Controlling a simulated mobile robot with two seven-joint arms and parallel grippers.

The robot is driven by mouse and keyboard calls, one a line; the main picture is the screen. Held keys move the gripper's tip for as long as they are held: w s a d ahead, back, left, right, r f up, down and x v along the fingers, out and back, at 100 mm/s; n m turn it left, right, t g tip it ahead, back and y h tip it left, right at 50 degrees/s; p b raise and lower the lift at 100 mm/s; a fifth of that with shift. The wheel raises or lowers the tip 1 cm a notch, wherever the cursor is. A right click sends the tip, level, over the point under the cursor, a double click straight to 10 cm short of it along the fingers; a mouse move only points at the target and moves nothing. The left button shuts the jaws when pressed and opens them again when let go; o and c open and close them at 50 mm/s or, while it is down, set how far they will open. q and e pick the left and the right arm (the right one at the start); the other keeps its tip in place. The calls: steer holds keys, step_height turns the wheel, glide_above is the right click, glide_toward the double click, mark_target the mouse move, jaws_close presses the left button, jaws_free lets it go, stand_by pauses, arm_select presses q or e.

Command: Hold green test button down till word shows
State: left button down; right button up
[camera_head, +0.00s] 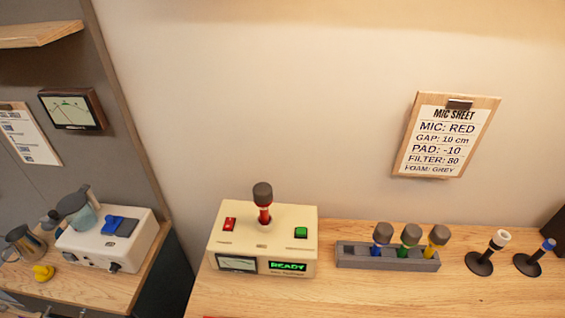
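The cream tester box (235,247) stands on the wooden counter at the lower middle. Its green button (301,232) is on the top right, and a red button (229,224) is on the top left. A red microphone with a dark grey head (263,203) stands upright in the middle of the top. The small display (287,267) on the front reads READY in green, beside a needle meter (236,263). Neither of my grippers is in view. Nothing touches the green button.
A grey rack (360,262) to the right holds blue, green and yellow microphones. Two stands (480,263) are further right. A mic sheet (447,138) hangs on the wall. A white box (100,245) and jugs are on the left counter. The counter before the tester is mostly clear.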

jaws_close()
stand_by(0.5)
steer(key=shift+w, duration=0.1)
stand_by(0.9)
